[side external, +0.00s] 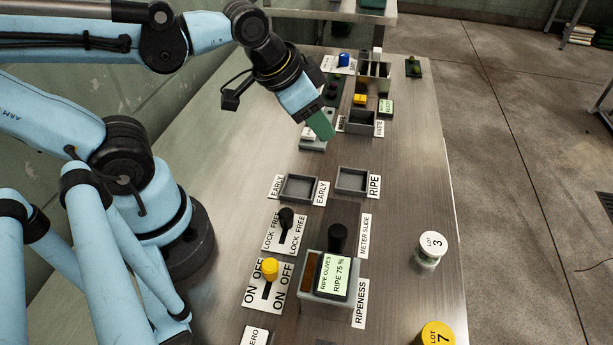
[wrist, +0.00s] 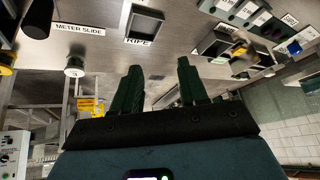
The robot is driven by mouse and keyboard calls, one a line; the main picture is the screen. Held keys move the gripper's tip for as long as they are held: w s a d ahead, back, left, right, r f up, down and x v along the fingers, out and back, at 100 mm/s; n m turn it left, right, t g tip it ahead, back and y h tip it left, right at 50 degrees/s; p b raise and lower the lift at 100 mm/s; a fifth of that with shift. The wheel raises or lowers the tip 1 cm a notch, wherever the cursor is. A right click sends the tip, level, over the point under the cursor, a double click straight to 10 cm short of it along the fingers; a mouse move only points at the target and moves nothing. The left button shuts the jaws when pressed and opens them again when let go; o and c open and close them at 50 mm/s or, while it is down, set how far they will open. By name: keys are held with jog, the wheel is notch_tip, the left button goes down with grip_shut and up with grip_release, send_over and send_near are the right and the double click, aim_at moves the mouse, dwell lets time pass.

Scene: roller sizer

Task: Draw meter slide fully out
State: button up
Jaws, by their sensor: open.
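The meter slide's black knob (side external: 338,238) stands upright behind the grey meter box, beside the METER SLIDE label (side external: 365,236). How far out the slide sits is hard to tell. In the wrist view a dark knob (wrist: 38,17) shows at the top left by the METER SLIDE label (wrist: 80,30). The meter display (side external: 335,274) reads RIPE OLIVES, RIPE 75 %. My gripper (side external: 321,126) has green fingers and hangs well away from the knob, toward the far end of the bench. In the wrist view its fingers (wrist: 160,82) are apart with nothing between them.
A yellow ON/OFF lever (side external: 269,269) and a black LOCK/FREE lever (side external: 286,219) stand left of the meter. EARLY (side external: 299,188) and RIPE (side external: 352,181) trays lie between gripper and knob. Jars marked 3 (side external: 430,249) and 7 (side external: 436,335) stand right.

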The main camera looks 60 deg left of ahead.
jog(key=s+d+m+g, duration=0.2)
jog(key=d+m+g, duration=0.2)
jog(key=d+m, duration=0.55)
jog(key=m+g, duration=0.2)
jog(key=m, duration=0.4)
send_near(338, 229)
jog(key=shift+d+f+y, duration=0.1)
jog(key=shift+d+y, duration=0.2)
jog(key=shift+d, duration=0.05)
jog(key=shift+f, duration=6)
grip_shut()
